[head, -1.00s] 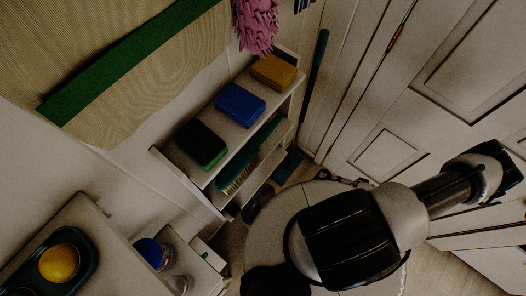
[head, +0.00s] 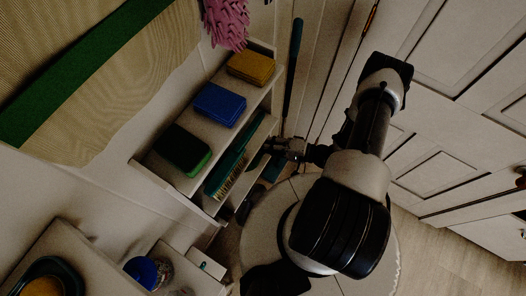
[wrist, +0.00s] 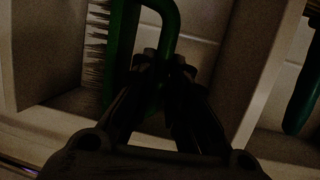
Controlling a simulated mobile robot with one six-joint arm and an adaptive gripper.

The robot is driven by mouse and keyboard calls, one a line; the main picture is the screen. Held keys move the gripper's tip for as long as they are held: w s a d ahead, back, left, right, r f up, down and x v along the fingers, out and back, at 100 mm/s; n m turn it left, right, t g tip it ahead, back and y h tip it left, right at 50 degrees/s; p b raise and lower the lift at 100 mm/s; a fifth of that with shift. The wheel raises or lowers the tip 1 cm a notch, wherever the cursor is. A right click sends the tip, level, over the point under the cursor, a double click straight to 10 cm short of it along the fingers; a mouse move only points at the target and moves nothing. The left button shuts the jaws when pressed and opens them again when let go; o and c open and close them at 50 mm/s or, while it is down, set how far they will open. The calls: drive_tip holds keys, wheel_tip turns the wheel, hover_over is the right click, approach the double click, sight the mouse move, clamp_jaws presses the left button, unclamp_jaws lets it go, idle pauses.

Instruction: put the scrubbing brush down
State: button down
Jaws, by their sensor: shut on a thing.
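The scrubbing brush (head: 228,172) has a green back and pale bristles. It lies on the middle level of a small white shelf unit (head: 165,181), under the top board. My gripper (head: 270,146) reaches to the shelf's right side, at the brush's far end. In the wrist view the brush's green looped handle (wrist: 172,18) runs to my fingertips (wrist: 164,62), which are closed on it. The pale bristles (wrist: 96,42) show to the left. The exact contact is dark and partly hidden by the fingers.
A yellow sponge (head: 251,67), a blue sponge (head: 220,104) and a dark green sponge (head: 183,149) sit on the top board. A pink duster (head: 226,22) hangs above. A long green handle (head: 293,75) stands behind. Panelled doors (head: 450,45) close off the right.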

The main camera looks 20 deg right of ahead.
drive_tip(key=shift+s+d+f, duration=0.1)
drive_tip(key=shift+d+f, duration=0.05)
drive_tip(key=shift+f, duration=0.75)
wheel_tip(320, 180, down, 5)
drive_tip(key=b, duration=0.2)
drive_tip(key=shift+r+b, duration=0.1)
drive_tip(key=shift+b, duration=0.3)
drive_tip(key=c, duration=1.6)
unclamp_jaws()
